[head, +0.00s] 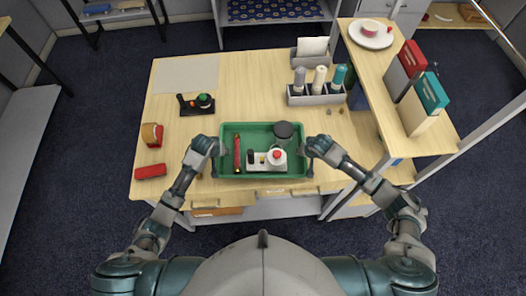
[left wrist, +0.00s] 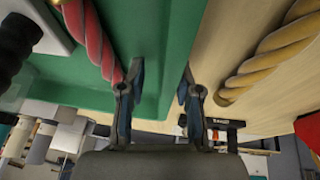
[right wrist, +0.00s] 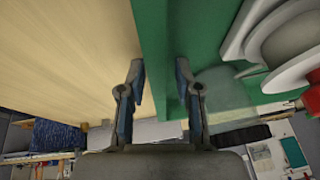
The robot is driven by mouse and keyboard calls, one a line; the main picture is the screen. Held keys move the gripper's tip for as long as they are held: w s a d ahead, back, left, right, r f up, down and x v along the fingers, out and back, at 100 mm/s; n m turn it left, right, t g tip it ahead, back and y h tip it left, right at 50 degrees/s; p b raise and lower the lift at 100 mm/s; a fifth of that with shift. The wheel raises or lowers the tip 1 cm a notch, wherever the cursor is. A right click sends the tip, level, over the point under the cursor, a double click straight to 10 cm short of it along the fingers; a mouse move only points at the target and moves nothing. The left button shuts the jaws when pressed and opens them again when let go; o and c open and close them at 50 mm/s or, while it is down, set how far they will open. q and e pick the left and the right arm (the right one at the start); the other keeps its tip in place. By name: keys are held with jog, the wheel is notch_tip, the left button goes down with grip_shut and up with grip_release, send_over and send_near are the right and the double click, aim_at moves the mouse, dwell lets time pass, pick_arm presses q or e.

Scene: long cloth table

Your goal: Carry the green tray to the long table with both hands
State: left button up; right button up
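The green tray (head: 233,128) lies on a light wooden desk near its front edge. A table with dark blue patterned cloth (head: 275,9) stands beyond the desk.
On the desk (head: 250,80) are a black device (head: 197,104), a red block (head: 150,171), a red-and-yellow item (head: 152,134) and a grey holder with bottles (head: 316,96). A raised shelf (head: 395,95) with binders is on the right. Open carpet (head: 130,60) lies left.

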pick_arm(q)
jog(key=shift+a+f, duration=0.1)
jog(key=shift+a, duration=0.25)
pick_arm(e)
jog(key=shift+a, duration=0.35)
pick_arm(q)
jog(key=c, duration=0.6)
pick_arm(e)
jog(key=c, duration=0.6)
pick_arm(q)
grip_shut()
pick_arm(e)
grip_shut()
pick_arm(q)
jog(key=shift+d, duration=0.25)
pick_arm(e)
jog(key=shift+d, duration=0.25)
pick_arm(q)
jog(key=shift+r, duration=0.2)
